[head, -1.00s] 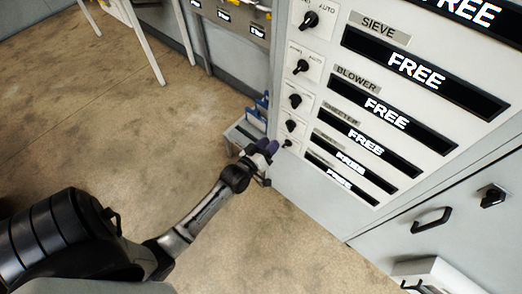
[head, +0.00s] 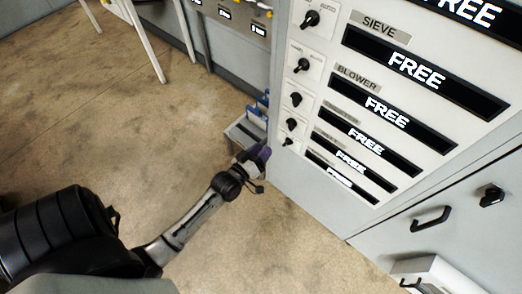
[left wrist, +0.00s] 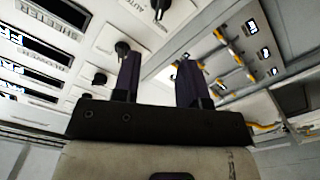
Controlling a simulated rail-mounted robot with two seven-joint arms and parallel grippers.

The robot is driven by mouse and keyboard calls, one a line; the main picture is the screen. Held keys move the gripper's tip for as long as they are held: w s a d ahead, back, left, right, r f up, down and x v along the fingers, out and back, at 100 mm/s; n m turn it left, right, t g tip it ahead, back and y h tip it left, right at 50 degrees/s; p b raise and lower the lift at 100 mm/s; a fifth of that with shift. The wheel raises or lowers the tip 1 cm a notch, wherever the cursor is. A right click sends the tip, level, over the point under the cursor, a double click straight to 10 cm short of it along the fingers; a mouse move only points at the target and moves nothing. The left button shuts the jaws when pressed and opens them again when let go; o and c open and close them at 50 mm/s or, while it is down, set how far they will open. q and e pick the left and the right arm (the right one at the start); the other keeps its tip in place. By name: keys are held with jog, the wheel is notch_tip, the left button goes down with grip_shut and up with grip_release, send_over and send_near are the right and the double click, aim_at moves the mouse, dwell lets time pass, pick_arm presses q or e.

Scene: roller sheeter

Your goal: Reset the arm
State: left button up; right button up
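My left arm reaches in from the left in the head view. Its gripper (head: 258,158) is beside the lower left edge of the control panel (head: 345,100), near the lowest knobs, and looks clear of them. In the left wrist view the two dark fingers (left wrist: 160,80) stand apart with nothing between them. A black knob (left wrist: 122,48) shows just left of the left finger, and the panel's labels fill the upper left. My right gripper is not in either view.
The panel carries several knobs (head: 303,65) and displays reading FREE. A grey box with blue parts (head: 245,132) stands behind the gripper. A cabinet door with a black handle (head: 431,219) is at the right. Open brown floor (head: 130,120) lies at the left.

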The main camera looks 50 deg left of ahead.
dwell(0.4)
pick_arm(q)
jog(key=s+d+f+m+g+h, duration=0.35)
jog(key=f+m+g, duration=0.2)
jog(key=g, duration=0.25)
jog(key=s+d+r+m+g, duration=0.2)
jog(key=s+d+g, duration=0.15)
jog(key=s, duration=0.55)
jog(key=s+d+r+m+g, duration=0.1)
jog(key=s+d+m+g, duration=0.3)
jog(key=s, duration=0.6)
notch_tip(320, 180, up, 32)
jog(key=d+n+t+p, duration=0.1)
jog(key=p, duration=3)
jog(key=shift+w+p, duration=0.3)
jog(key=shift+w, duration=0.1)
jog(key=shift+d+n+y, duration=0.1)
jog(key=shift+n+y, duration=0.15)
